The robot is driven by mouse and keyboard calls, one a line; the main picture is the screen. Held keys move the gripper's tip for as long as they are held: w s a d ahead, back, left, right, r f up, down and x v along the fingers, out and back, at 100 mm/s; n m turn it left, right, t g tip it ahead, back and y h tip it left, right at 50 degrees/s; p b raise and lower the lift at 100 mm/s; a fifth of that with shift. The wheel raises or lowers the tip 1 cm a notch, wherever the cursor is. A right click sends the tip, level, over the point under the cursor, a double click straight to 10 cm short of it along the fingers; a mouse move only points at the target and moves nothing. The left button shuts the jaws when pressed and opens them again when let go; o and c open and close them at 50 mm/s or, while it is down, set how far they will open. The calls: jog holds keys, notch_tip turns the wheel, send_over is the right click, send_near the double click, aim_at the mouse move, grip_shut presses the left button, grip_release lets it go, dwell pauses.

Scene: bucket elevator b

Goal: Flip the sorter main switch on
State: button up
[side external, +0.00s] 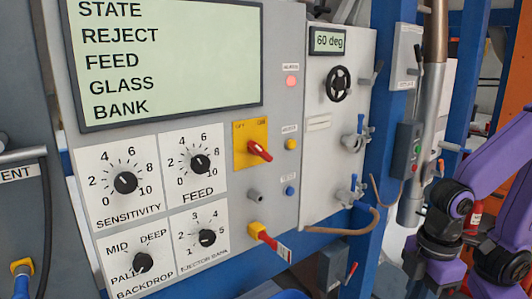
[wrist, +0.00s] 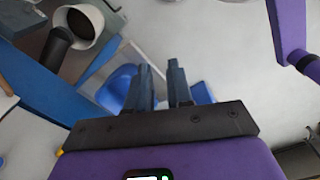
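A yellow switch plate (side external: 243,133) with small, hardly legible lettering is on the grey control panel in the side view. Its red rotary handle (side external: 259,151) points down and to the right. This looks like the sorter main switch; no readable label confirms it. My gripper (wrist: 160,75) shows in the wrist view with its two dark fingers apart and nothing between them. In the side view my purple arm is at the far right, well away from the switch, and the fingers cannot be made out there. The switch is not recognisable in the wrist view.
Knobs (side external: 125,182) and a display (side external: 165,55) lie left. A cabinet with a black handwheel (side external: 338,84) and valves stands right. A grey box (side external: 408,150) and pipes lie nearer my arm.

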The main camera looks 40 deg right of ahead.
jog(key=shift+w+a+r, duration=0.2)
jog(key=shift+w+a, duration=0.05)
grip_shut()
jog(key=w+a+r+m+y, duration=0.1)
jog(key=w+a+r+m, duration=0.25)
jog(key=w+r, duration=0.55)
jog(key=w+a+r+m+y, duration=0.1)
jog(key=w+a+r+m, duration=0.25)
jog(key=w+r, duration=0.55)
jog(key=w+d+r+m+t, duration=0.1)
jog(key=w+d+r+m, duration=0.1)
jog(key=w+d+r, duration=0.3)
jog(key=w+d+r+m+t, duration=0.2)
jog(key=w+d+r, duration=0.3)
jog(key=w+r, duration=0.3)
jog(key=shift+w+d+r+m+y, duration=0.2)
jog(key=shift+w+d+m+y, duration=0.3)
jog(key=shift+w, duration=1.1)
jog(key=shift+a+f, duration=0.15)
